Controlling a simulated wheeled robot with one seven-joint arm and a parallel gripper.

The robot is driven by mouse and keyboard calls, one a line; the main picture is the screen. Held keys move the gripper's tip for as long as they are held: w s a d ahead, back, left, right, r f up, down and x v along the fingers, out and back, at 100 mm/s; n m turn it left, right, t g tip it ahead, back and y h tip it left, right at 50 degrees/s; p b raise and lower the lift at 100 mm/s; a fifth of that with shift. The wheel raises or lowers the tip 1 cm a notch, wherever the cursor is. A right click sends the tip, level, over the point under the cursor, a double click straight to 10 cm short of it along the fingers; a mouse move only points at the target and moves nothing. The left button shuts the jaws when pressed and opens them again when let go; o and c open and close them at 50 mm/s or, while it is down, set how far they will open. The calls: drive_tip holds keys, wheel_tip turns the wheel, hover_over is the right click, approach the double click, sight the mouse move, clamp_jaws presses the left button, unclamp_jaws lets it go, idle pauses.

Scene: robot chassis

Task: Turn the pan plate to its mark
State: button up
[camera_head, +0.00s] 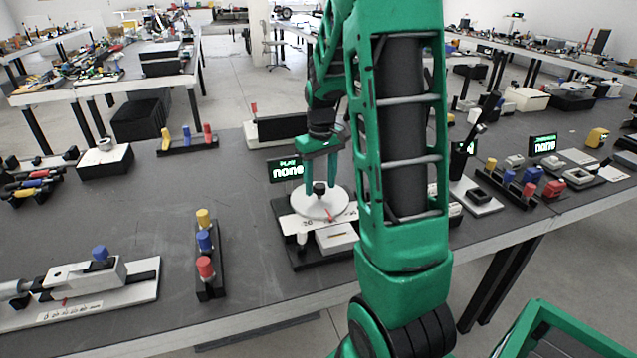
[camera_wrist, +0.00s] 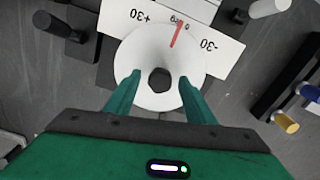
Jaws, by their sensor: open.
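The pan plate (camera_head: 319,204) is a white disc with a red pointer line and a dark knob at its centre. It also shows in the wrist view (camera_wrist: 150,50), where the red line lies near the 0 of a white scale (camera_wrist: 200,22) marked +30 and -30, a little to the -30 side. My gripper (camera_head: 320,185) is over the plate, pointing down, with its green fingers apart. In the wrist view the open fingers (camera_wrist: 158,80) stand on either side of the dark knob (camera_wrist: 159,80); I cannot tell whether they touch anything.
A small display (camera_head: 286,170) reading "none" stands behind the plate. A rack with yellow, blue and red pegs (camera_head: 207,262) stands to the left. A light-coloured slide fixture (camera_head: 85,285) lies at the front left. The dark table (camera_head: 130,225) is bare between them.

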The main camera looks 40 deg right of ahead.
sight(320, 185)
wheel_tip(320, 185, up, 11)
drive_tip(key=shift+f, duration=0.15)
idle(0.4)
drive_tip(key=shift+w, duration=0.1)
drive_tip(key=s+a+f+m, duration=0.1)
drive_tip(key=s+a, duration=0.2)
drive_tip(key=s, duration=0.5)
drive_tip(key=s+a+f+m, duration=0.1)
drive_tip(key=s+a, duration=0.3)
drive_tip(key=s, duration=0.5)
drive_tip(key=s+a+f+m, duration=0.1)
drive_tip(key=s+a+m, duration=0.1)
drive_tip(key=s, duration=0.6)
drive_tip(key=shift+s+a+f, duration=0.25)
drive_tip(key=shift+a+f, duration=0.15)
drive_tip(key=shift+a, duration=0.5)
drive_tip(key=shift+w+f, duration=0.25)
drive_tip(key=shift+w, duration=0.35)
